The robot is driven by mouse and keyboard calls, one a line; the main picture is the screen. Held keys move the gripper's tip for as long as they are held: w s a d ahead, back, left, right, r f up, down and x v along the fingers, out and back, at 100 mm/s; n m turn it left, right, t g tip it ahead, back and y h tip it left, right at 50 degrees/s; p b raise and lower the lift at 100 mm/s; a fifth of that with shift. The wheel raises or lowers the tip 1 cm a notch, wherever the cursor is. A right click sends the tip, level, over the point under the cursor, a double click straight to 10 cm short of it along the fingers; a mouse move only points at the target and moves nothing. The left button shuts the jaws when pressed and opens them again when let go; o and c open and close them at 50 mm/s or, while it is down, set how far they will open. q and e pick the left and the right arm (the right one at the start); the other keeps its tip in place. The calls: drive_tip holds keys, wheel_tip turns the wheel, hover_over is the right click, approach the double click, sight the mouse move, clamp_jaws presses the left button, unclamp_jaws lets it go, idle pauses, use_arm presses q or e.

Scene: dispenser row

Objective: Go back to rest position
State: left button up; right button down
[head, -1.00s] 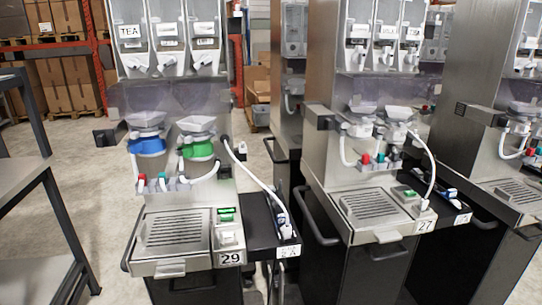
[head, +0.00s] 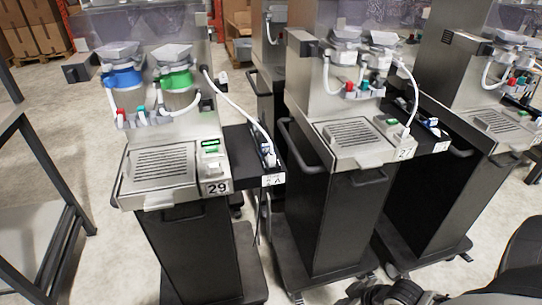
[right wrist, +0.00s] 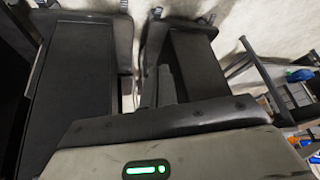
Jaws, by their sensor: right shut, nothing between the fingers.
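My right gripper (head: 372,291) shows as a dark shape at the bottom edge of the head view, low in front of the dispenser stands and cut off by the frame. It is shut and holds nothing. My right arm (head: 522,262) comes in at the lower right corner. In the right wrist view the grey gripper body with a lit green bar (right wrist: 147,170) fills the bottom. My left gripper is not in view.
Dispenser 29 (head: 160,168) stands at left with blue and green collars. Dispenser 27 (head: 352,135) is in the middle and another (head: 490,125) is at right, all on dark wheeled bases. A metal rack (head: 42,165) is at the left edge. Floor shows at lower right.

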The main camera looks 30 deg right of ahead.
drive_tip(key=w+a+r+t, duration=0.2)
drive_tip(key=a, duration=0.6)
drive_tip(key=w+a+r+n+t+y, duration=0.1)
drive_tip(key=w+a+r+t, duration=0.1)
drive_tip(key=a, duration=0.7)
drive_tip(key=shift+w+a+r, duration=0.2)
drive_tip(key=shift+w+r, duration=0.4)
drive_tip(key=shift+w, duration=0.2)
